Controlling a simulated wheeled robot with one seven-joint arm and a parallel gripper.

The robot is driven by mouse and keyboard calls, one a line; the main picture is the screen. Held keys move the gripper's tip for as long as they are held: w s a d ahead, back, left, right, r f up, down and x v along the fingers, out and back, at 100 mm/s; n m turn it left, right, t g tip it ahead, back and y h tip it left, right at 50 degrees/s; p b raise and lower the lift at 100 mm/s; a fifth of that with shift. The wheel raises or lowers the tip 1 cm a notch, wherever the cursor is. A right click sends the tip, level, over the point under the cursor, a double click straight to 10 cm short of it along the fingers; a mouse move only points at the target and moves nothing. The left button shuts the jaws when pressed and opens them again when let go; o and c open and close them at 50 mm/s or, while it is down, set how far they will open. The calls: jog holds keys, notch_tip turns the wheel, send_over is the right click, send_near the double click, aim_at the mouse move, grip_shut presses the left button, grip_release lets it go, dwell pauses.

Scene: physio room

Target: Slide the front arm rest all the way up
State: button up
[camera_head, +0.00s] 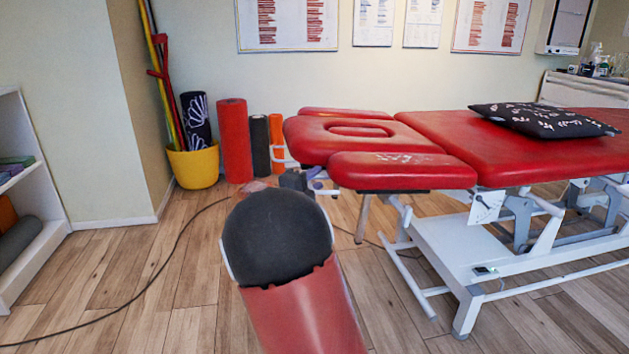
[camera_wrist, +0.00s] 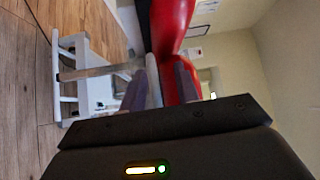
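The front arm rest (camera_head: 400,171) is a padded red rest on the near side of the treatment table's head end, beside the face-hole section. It sits roughly level and a little below the main cushion. My gripper (camera_head: 319,182) is at its left end, low beside the pad, and partly hidden by my own arm. In the wrist view my gripper (camera_wrist: 160,78) has two purplish fingers standing apart. A pale bar shows between them, with red padding (camera_wrist: 171,30) beyond. I cannot tell whether either finger touches the bar.
The red treatment table (camera_head: 445,124) stands on a white metal frame (camera_head: 470,262), with a black patterned pillow (camera_head: 540,121) on top. A yellow pot (camera_head: 193,167) and a red roll (camera_head: 235,140) stand by the wall. A dark cable crosses the otherwise clear wooden floor at left.

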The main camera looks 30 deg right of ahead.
jog(key=v, duration=0.7)
jog(key=shift+s+a, duration=0.15)
jog(key=shift+a, duration=0.05)
jog(key=a+r+n+t+y+p, duration=0.1)
jog(key=a+r+n+t+y, duration=0.45)
jog(key=n+y, duration=0.4)
jog(key=s+a+n+g+y+p, duration=0.1)
jog(key=s+a+n+y+p, duration=0.1)
jog(key=s+a+n+y, duration=0.65)
jog(key=s+f+n+g, duration=0.2)
jog(key=s+n, duration=0.2)
jog(key=s, duration=0.3)
jog(key=s+f+n+g+h, duration=0.1)
jog(key=s+f+n+g, duration=0.2)
jog(key=s, duration=0.5)
jog(key=s+f+n+g+p, duration=0.1)
jog(key=s+f+n+g, duration=0.1)
jog(key=s, duration=0.6)
jog(key=n+g, duration=0.1)
jog(key=n, duration=0.1)
jog(key=shift+s+d+f+n+h, duration=0.15)
jog(key=shift+s+f+n+h, duration=0.15)
jog(key=shift+f+h, duration=0.1)
jog(key=shift+w+d+r, duration=0.1)
